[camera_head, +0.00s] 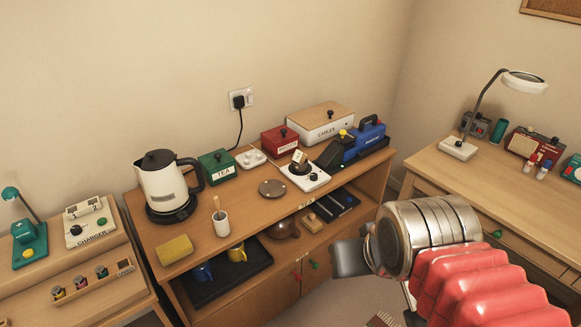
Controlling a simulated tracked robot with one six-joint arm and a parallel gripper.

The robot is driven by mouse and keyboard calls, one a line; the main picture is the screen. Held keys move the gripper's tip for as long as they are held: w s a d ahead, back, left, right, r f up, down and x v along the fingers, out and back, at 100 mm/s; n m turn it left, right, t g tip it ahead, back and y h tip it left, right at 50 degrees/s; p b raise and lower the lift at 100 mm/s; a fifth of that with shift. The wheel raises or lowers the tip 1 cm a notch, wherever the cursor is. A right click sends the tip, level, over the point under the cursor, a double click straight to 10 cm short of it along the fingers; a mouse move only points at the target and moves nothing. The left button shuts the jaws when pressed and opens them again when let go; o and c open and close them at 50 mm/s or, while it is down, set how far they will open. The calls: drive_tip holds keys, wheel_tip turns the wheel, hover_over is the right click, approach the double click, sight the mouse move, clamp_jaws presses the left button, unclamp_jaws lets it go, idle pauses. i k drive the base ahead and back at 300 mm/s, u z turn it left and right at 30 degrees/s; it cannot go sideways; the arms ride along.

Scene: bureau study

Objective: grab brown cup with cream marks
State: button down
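No cup that I can clearly make out as brown with cream marks shows. A rounded brown vessel (284,229) sits on the shelf under the cabinet top, partly shaded by it; I cannot tell whether it is a cup or has marks. A blue mug (203,273) and a yellow mug (237,254) stand left of it on a dark tray (232,283). My gripper (350,258) is in front of the cabinet's right part, right of the mugs. One dark finger part shows; my metal wrist hides the rest, and I see nothing held.
On the cabinet top (233,196) stand a kettle (168,186), a white pot with a stick (221,223), a yellow sponge (175,250), a green tea box (217,167) and a blue machine (362,140). A desk (470,185) is at right, a low charger table (118,255) at left.

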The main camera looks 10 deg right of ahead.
sight(299, 168)
drive_tip(key=z, duration=0.05)
drive_tip(key=i, duration=0.95)
drive_tip(key=u, duration=0.05)
